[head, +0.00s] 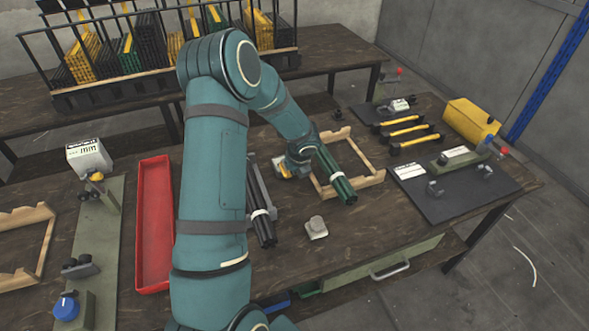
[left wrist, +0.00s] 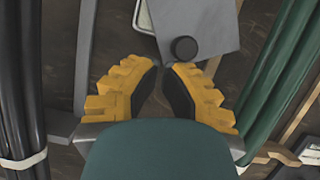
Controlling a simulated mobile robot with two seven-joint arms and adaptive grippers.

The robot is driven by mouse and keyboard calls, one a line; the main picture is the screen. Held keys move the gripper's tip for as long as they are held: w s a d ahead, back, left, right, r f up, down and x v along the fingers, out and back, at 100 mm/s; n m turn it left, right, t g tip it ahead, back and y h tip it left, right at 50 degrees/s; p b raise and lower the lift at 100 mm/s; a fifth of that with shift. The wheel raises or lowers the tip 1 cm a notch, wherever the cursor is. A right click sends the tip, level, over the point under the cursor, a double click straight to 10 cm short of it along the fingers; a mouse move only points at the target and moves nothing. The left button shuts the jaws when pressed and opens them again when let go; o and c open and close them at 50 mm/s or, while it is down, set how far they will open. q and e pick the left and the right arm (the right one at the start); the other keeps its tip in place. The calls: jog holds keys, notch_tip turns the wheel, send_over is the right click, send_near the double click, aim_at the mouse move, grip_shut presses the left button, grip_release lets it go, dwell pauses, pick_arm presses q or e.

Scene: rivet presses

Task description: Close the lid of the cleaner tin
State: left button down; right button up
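In the left wrist view, a grey flat plate with a round black knob (left wrist: 190,48) stands at the top; it looks like the tin's lid. A pale-rimmed thing (left wrist: 145,18) beside its left edge may be the tin, cut off by the frame. My left gripper (left wrist: 162,72) has yellow ribbed fingers with dark pads. Its tips are nearly together, with nothing seen between them, just below the plate. It shows partly in the head view (head: 286,170). My right gripper is not in view.
Black rods (head: 266,228) lie left of the gripper, and green rods (head: 335,172) lie across a wooden frame (head: 368,184) on its right. A small grey object (head: 316,229) stands nearer me. A red tray (head: 155,225) lies left; a dark mat (head: 455,190) lies right.

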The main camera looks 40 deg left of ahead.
aim_at(279, 172)
pick_arm(q)
jog(key=shift+s+a+m, duration=0.15)
jog(key=shift+a+m, duration=0.05)
jog(key=shift+m, duration=0.1)
jog(key=shift+s+a+m+t+h+p, duration=0.15)
jog(key=shift+s+a+m+t+p, duration=0.15)
jog(key=shift+a+m+p, duration=0.3)
jog(key=shift+s+a+m+t+h+p, duration=0.2)
jog(key=shift+s+a+m+p, duration=0.25)
jog(key=shift+m, duration=0.25)
jog(key=shift+a, duration=0.15)
jog(key=shift+s+a+p, duration=0.15)
jog(key=shift+a+p, duration=0.35)
jog(key=shift+a, duration=0.1)
jog(key=shift+d, duration=0.1)
jog(key=shift+w+d, duration=0.45)
jog(key=shift+w, duration=0.15)
jog(key=shift+d, duration=0.1)
